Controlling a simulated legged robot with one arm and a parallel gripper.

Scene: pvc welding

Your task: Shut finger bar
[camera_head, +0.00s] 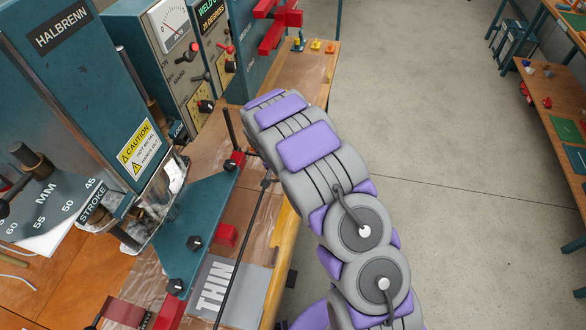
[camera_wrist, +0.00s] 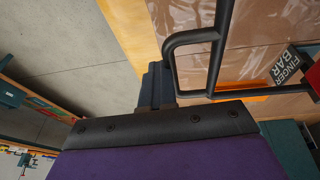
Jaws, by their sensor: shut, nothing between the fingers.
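The finger bar (camera_head: 243,245) is a thin black rod. In the head view it slants along the right side of a teal plate (camera_head: 200,225), above the wooden bench. In the wrist view the black bar (camera_wrist: 221,40) has a squared loop handle (camera_wrist: 172,62) on its left side. A black "FINGER BAR" label (camera_wrist: 287,66) lies to its right. My gripper (camera_wrist: 156,85) is shut and empty, its dark fingers close against the lower left of the handle; I cannot tell whether they touch. In the head view my arm hides the gripper.
The teal welding machine (camera_head: 70,75) with a hot-metal caution sticker stands left of the bar. Control boxes (camera_head: 180,55) with a gauge and red levers (camera_head: 280,25) stand behind. A "THIN" sheet (camera_head: 225,288) lies near the bar. Open concrete floor (camera_head: 440,150) is on the right.

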